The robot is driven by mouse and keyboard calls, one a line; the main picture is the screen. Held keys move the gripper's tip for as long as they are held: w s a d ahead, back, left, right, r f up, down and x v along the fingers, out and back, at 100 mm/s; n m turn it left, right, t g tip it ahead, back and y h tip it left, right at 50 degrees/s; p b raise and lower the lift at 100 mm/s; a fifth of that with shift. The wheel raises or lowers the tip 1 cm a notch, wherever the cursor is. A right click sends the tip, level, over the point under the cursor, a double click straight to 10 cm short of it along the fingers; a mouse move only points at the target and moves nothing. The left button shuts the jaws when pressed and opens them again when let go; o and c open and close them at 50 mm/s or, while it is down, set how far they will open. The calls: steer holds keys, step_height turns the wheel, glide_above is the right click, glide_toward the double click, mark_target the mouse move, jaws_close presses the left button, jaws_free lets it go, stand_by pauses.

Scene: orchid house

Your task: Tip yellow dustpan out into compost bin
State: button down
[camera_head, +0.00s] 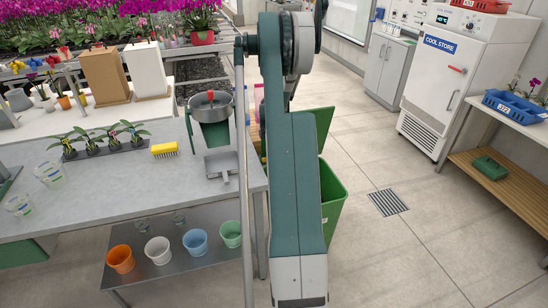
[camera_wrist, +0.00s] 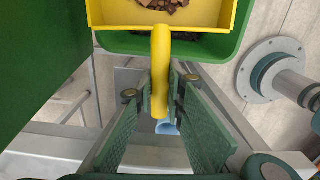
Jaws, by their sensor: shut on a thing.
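In the wrist view my gripper (camera_wrist: 162,92) is shut on the handle of the yellow dustpan (camera_wrist: 161,60). The pan holds brown bark-like bits (camera_wrist: 163,5) and looks roughly level; its far end is cut off by the frame. The green compost bin (camera_wrist: 118,42) shows beneath and around the pan, with dark matter inside. In the head view the bin (camera_head: 333,203) stands on the floor beside the bench's right end, partly behind my arm. My gripper and most of the dustpan are hidden there by my arm.
A green panel (camera_wrist: 40,60) rises close on the left in the wrist view.

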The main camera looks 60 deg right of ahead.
steer(key=shift+m, duration=0.3)
steer(key=shift+w+d+f, duration=0.55)
steer(key=shift+w+f, duration=0.3)
steer(key=shift+f, duration=0.05)
steer(key=shift+w+d+f, duration=0.55)
steer(key=shift+w+f, duration=0.25)
steer(key=shift+f, duration=0.05)
steer(key=shift+s+r, duration=0.1)
steer(key=shift+s+a+r+t+h+p, duration=0.15)
steer(key=shift+s+r+t+p, duration=0.3)
steer(key=shift+s+r+t, duration=0.95)
steer(key=shift+s+a+r+t+h+p, duration=0.15)
steer(key=shift+s+r+t+p, duration=0.25)
steer(key=shift+s+r+t, duration=1)
steer(key=s+t+b, duration=0.1)
steer(key=s+t, duration=0.1)
steer(key=s+r+t+b, duration=0.1)
steer(key=s+t+b, duration=0.1)
steer(key=s+t, duration=0.1)
steer(key=s+r+t+b, duration=0.1)
steer(key=s+t+b, duration=0.1)
steer(key=shift+s+a+t+h, duration=0.3)
steer(key=shift+t, duration=0.1)
steer(key=s+t+b, duration=0.2)
steer(key=s+b, duration=0.1)
steer(key=shift+a+r, duration=0.15)
steer(key=shift+r, duration=0.2)
steer(key=shift+b, duration=0.3)
